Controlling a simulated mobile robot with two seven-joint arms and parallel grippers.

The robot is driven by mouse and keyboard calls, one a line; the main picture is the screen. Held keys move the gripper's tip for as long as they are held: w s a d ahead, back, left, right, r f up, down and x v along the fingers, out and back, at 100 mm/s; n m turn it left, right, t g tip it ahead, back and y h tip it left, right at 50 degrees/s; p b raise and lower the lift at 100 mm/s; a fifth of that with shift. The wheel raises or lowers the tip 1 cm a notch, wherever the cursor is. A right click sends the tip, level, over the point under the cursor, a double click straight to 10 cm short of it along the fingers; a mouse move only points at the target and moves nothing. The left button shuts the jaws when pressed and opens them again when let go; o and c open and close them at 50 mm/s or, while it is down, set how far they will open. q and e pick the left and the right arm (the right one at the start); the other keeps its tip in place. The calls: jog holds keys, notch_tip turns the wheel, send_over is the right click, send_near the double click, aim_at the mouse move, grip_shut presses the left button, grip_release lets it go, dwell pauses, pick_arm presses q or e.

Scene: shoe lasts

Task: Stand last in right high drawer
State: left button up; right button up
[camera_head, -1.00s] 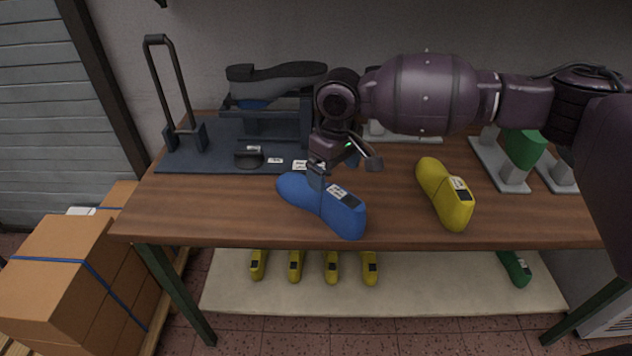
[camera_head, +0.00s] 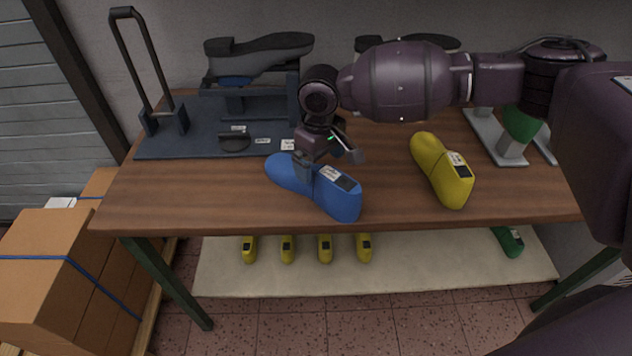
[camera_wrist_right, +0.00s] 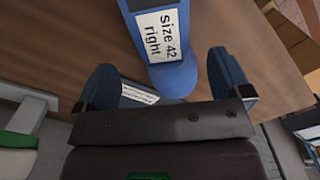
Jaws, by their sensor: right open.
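A blue shoe last (camera_head: 338,197) lies on its side or sole on the wooden table near its front edge; I cannot tell which. Its toe points left, and it bears a white and dark label. My right gripper (camera_head: 324,162) is open over its middle, coming from behind. In the right wrist view the blue last (camera_wrist_right: 177,81) lies between the spread fingers of the gripper (camera_wrist_right: 165,82), and its label reads "Size 42 right". A yellow last (camera_head: 436,170) lies to the right on the table. No drawer shows. My left gripper is out of view.
The wooden table (camera_head: 220,198) has a dark stand (camera_head: 165,142) with a shoe sole at back left and grey stands (camera_head: 512,155) with a green last at right. Several yellow lasts lie on the lower shelf (camera_head: 300,279). Cardboard boxes (camera_head: 35,295) are at left.

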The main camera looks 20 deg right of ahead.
aim_at(317, 166)
jog(key=f, duration=0.4)
jog(key=shift+a+b, duration=0.3)
jog(key=shift+b, duration=0.1)
jog(key=shift+f, duration=0.3)
jog(key=shift+r, duration=0.1)
jog(key=shift+c, duration=0.2)
